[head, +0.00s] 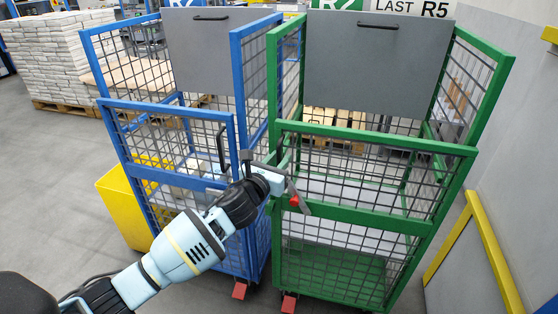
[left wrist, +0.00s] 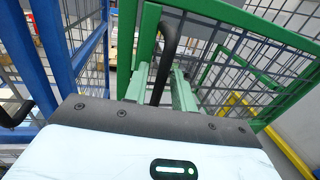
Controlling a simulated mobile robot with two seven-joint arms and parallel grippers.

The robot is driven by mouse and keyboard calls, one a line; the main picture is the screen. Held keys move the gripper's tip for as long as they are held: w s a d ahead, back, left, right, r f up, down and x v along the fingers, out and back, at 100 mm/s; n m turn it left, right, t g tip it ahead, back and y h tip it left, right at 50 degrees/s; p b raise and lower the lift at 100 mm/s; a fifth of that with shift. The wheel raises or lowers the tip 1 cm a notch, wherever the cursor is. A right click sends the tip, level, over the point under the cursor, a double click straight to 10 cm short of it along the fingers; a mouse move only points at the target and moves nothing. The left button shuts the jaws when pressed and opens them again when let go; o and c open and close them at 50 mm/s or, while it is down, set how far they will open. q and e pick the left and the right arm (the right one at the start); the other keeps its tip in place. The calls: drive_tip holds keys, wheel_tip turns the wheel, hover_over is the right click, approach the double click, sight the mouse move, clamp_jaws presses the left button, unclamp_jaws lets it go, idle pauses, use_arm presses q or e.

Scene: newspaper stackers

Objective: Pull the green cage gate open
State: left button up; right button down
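The green cage (head: 455,175) stands at the right in the head view, its mesh gate (head: 350,215) closed across the lower front. The gate's black handle (left wrist: 167,50) stands upright at its left edge. My left gripper (head: 268,160) is at that edge. In the left wrist view the two fingers (left wrist: 158,88) stand on either side of the handle's lower part, with a narrow gap showing beside it, so they look open around it. Contact with the handle cannot be made out. A red latch piece (head: 294,198) shows just right of the gripper. My right gripper is in neither view.
A blue cage (head: 240,85) with a black handle stands close on the left. A yellow bin (head: 122,205) is beside it. A wall with a yellow rail (head: 492,245) lies close to the right. Stacked paper (head: 62,60) is at the back left. Floor at left is clear.

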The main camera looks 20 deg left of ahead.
use_arm(q)
clamp_jaws()
drive_tip(key=shift+d, duration=0.1)
idle(0.5)
